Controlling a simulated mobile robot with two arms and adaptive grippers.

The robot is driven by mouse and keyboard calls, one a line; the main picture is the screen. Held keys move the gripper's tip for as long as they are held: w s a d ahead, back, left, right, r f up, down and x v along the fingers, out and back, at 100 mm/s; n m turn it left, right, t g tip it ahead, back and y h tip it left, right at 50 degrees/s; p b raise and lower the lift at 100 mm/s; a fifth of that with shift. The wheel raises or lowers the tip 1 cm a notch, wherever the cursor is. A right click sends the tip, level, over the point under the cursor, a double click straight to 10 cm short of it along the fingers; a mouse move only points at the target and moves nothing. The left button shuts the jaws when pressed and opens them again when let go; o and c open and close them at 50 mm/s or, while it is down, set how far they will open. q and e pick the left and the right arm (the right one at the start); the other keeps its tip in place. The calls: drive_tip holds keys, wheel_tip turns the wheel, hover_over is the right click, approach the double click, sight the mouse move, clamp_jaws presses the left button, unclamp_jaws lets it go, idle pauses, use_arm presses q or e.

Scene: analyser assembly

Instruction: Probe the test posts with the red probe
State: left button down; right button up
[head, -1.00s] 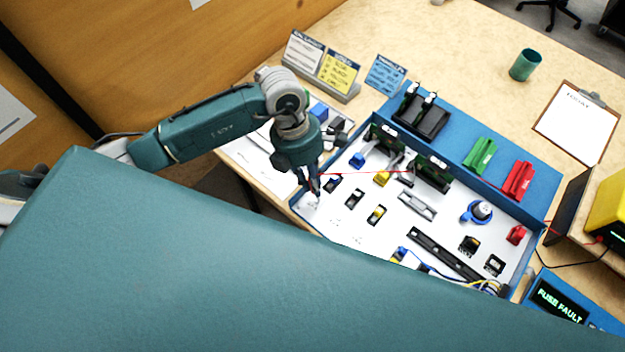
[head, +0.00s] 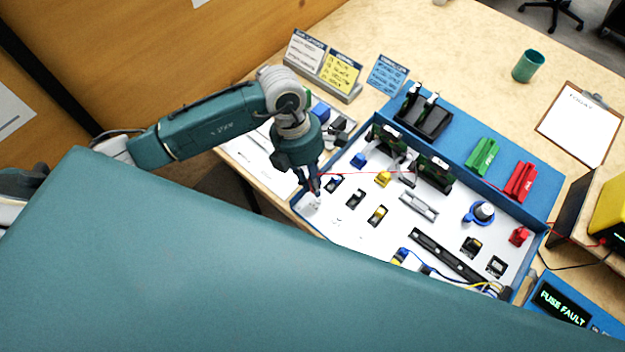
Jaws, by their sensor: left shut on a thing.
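My left gripper (head: 314,188) is over the left end of the white board (head: 340,218) inside the blue-walled tray. It is shut on the red probe, of which only a small dark and red part shows between the fingers. A thin red wire (head: 365,173) runs from the gripper to the right across the board. The probe tip is too small to tell whether it touches anything. Small black blocks (head: 355,198) and a yellow-and-black one (head: 377,215) sit just right of the gripper. I cannot tell which parts are the test posts. My right gripper is not in view.
A blue panel beyond the board bears a green holder (head: 482,155) and a red holder (head: 520,182). Sign cards (head: 340,74) stand behind. A display (head: 560,301) reads "FUSE FAULT". My teal body hides the near side.

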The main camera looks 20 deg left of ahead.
use_arm(q)
drive_tip(key=shift+f+b, duration=0.35)
drive_tip(key=shift+f, duration=0.1)
drive_tip(key=shift+r, duration=0.1)
idle(0.4)
drive_tip(key=shift+r+p, duration=2.05)
drive_tip(key=shift+r, duration=0.9)
